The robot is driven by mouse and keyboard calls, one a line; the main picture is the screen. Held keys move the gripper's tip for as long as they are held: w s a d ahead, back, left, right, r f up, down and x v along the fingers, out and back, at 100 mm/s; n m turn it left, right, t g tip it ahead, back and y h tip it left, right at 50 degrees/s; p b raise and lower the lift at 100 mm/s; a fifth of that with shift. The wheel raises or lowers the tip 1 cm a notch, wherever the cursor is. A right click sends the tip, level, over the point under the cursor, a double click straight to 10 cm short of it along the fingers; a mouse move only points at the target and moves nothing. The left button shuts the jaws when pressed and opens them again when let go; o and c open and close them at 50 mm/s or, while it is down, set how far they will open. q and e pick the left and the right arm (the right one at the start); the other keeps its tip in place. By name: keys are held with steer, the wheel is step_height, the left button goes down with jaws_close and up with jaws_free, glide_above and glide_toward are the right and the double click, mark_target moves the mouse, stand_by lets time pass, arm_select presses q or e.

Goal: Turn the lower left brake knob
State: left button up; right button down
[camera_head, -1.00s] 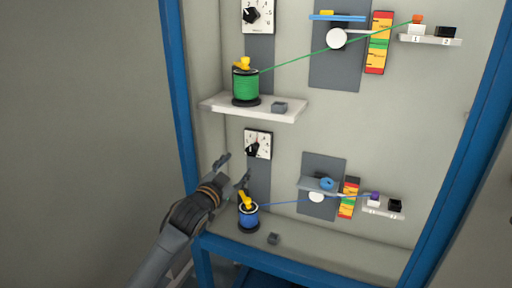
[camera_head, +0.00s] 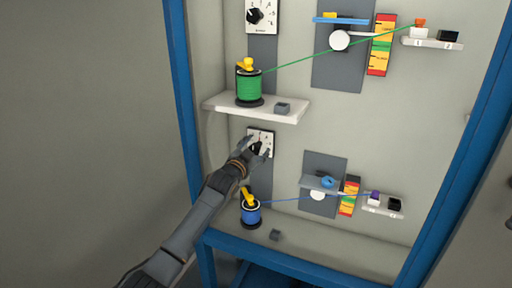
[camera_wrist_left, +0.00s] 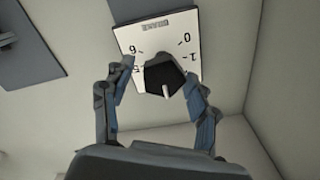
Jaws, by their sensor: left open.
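The lower left brake knob (camera_wrist_left: 164,76) is black with a pale pointer mark, on a white numbered dial plate (camera_wrist_left: 155,40). In the head view the dial plate (camera_head: 267,136) is on the panel under the white shelf, and the knob is partly hidden by my gripper. My left gripper (camera_head: 257,147) is at the dial. In the left wrist view its fingers (camera_wrist_left: 160,80) are spread on either side of the knob, open; I cannot tell whether they touch it. My right gripper is not in view.
The white shelf (camera_head: 225,104) with a green spool (camera_head: 249,86) is just above the gripper. A blue spool (camera_head: 250,214) with a yellow top stands below my wrist. A blue frame post (camera_head: 180,100) is at the left. Blue and green cables run rightward.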

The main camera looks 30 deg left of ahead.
arm_select(q)
steer(key=c, duration=1.2)
steer(key=shift+o, duration=0.2)
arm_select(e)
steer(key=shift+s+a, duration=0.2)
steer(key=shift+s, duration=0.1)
arm_select(q)
steer(key=shift+n, duration=0.3)
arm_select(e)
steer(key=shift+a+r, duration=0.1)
arm_select(q)
steer(key=n+p, duration=0.1)
steer(key=n, duration=0.2)
steer(key=shift+a+r, duration=0.15)
steer(key=shift+a+n+p, duration=0.2)
steer(key=shift+n+p, duration=0.25)
steer(key=shift+n, duration=1.75)
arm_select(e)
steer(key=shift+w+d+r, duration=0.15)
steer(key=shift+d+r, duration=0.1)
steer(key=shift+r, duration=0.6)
arm_select(q)
steer(key=o, duration=1.2)
steer(key=shift+c, duration=0.2)
